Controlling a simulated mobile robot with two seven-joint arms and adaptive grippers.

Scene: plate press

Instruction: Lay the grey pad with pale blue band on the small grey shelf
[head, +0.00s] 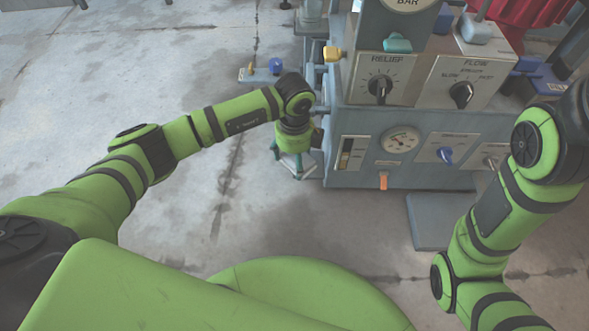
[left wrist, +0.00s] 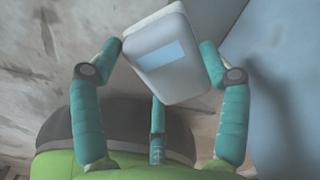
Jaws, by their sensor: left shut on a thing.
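The grey pad with pale blue band (left wrist: 150,78) is held in my left gripper, seen in the left wrist view. Teal fingers of the left gripper (left wrist: 163,58) touch it on both sides, and its pale blue patch faces the camera. In the head view my left gripper (head: 298,166) points down beside the machine's left front edge; the pad is not clearly visible there. A flat grey ledge (head: 428,224) sits low at the machine's front right and may be the small grey shelf; I cannot be sure. My right gripper is out of view.
The grey machine (head: 345,185) has a relief knob (head: 380,88), a flow knob (head: 462,95), a gauge (head: 401,140) and an orange tab (head: 383,182). Another small ledge (head: 258,80) with yellow and blue parts lies behind my left wrist. The floor at left is clear.

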